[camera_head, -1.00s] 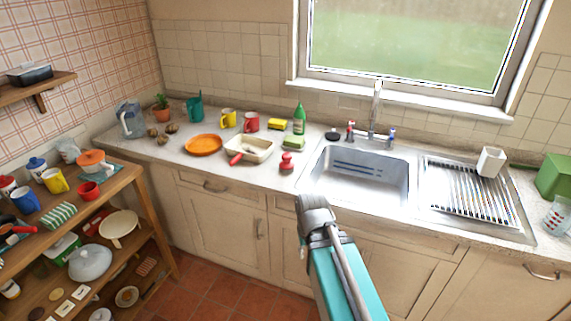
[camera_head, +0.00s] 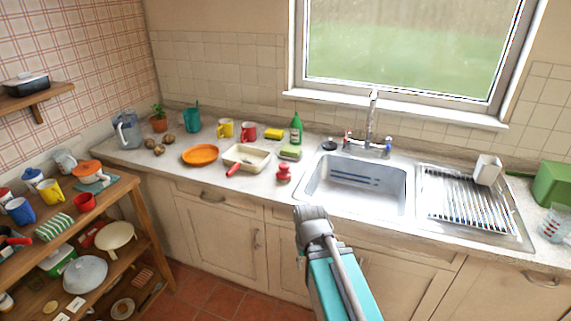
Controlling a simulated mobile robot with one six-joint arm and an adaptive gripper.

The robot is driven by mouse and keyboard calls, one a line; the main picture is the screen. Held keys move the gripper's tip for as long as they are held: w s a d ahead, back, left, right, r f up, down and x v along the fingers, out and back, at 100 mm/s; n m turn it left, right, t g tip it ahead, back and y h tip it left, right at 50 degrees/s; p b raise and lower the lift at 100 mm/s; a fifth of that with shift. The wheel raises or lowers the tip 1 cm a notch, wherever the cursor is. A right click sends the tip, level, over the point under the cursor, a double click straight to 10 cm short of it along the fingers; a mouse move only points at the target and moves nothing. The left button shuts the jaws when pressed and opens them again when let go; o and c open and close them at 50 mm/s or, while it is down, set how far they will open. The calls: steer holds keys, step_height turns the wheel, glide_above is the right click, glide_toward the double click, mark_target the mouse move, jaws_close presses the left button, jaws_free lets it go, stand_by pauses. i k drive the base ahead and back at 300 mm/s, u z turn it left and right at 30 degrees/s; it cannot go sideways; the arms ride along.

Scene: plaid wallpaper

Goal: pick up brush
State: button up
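No brush is clear enough to name for certain. A small red knob-shaped item (camera_head: 283,173) stands on the counter just left of the sink, and it may be the brush. A red handle (camera_head: 234,169) juts over the near edge of a cream tray (camera_head: 258,153); what it belongs to is unclear. The grey end of my arm, where my gripper (camera_head: 311,213) would be, is at the lower middle, in front of the cabinets and below the red item in the picture, apart from it. I see no separate fingers and nothing held.
The sink (camera_head: 352,184) and drying rack (camera_head: 466,199) are to the right. An orange plate (camera_head: 200,155), mugs, a green bottle (camera_head: 296,129) and sponges stand on the counter. A loaded wooden shelf (camera_head: 139,209) is at the left. The counter's front strip is mostly clear.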

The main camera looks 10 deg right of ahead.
mark_target(283, 175)
steer(key=k, duration=1.35)
steer(key=z, duration=0.35)
steer(key=i, duration=1.95)
steer(key=u, duration=0.5)
